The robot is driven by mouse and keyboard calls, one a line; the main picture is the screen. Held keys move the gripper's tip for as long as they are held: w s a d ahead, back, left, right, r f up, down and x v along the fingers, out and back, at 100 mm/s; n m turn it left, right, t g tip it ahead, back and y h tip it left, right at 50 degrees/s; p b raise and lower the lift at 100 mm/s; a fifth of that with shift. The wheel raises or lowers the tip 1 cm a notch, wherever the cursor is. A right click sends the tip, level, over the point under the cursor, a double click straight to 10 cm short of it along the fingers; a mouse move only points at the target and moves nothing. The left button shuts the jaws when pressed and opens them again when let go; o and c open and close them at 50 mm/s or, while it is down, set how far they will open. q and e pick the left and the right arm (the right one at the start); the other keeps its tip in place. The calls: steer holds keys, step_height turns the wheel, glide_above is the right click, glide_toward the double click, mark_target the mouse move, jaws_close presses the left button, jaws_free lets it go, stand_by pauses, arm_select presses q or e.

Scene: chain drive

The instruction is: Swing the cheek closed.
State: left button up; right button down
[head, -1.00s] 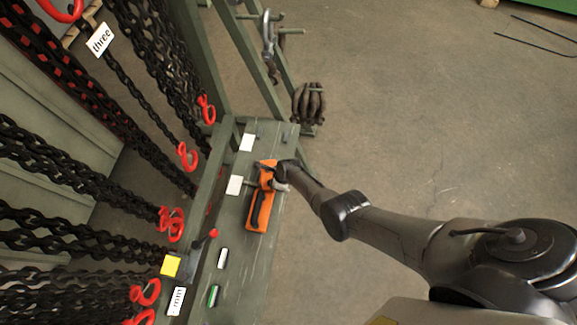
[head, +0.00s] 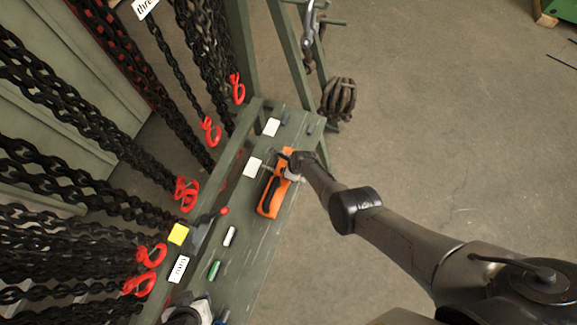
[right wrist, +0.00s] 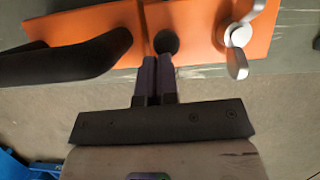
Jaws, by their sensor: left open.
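An orange tool (head: 272,197) with a black handle lies on the green bench. In the right wrist view its orange body (right wrist: 205,35) has a seam, a dark round knob or hole, a silver wing nut (right wrist: 238,48) and the black handle (right wrist: 75,58). I cannot tell which part is the cheek or how far it is swung. My right gripper (head: 290,160) is at the tool's far end; in the wrist view its fingers (right wrist: 157,65) are together, tips by the dark round feature, contact unclear. My left gripper (head: 192,312) shows partly at the bottom edge, open, fingertips mostly hidden.
The narrow green bench (head: 240,255) also carries white cards (head: 252,167), a yellow card (head: 178,234), a red-knobbed lever (head: 224,211) and small marker-like cylinders (head: 214,270). Black chains with red hooks (head: 186,192) hang along its left. Open floor lies to the right.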

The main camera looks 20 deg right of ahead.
steer(key=shift+s, duration=0.15)
steer(key=s+d+r+p, duration=0.4)
steer(key=s+r+p, duration=0.1)
steer(key=r+p, duration=0.4)
steer(key=shift+s+d+r, duration=0.2)
steer(key=shift+s+r, duration=0.1)
steer(key=shift+s, duration=0.05)
stand_by(0.6)
steer(key=shift+n, duration=0.3)
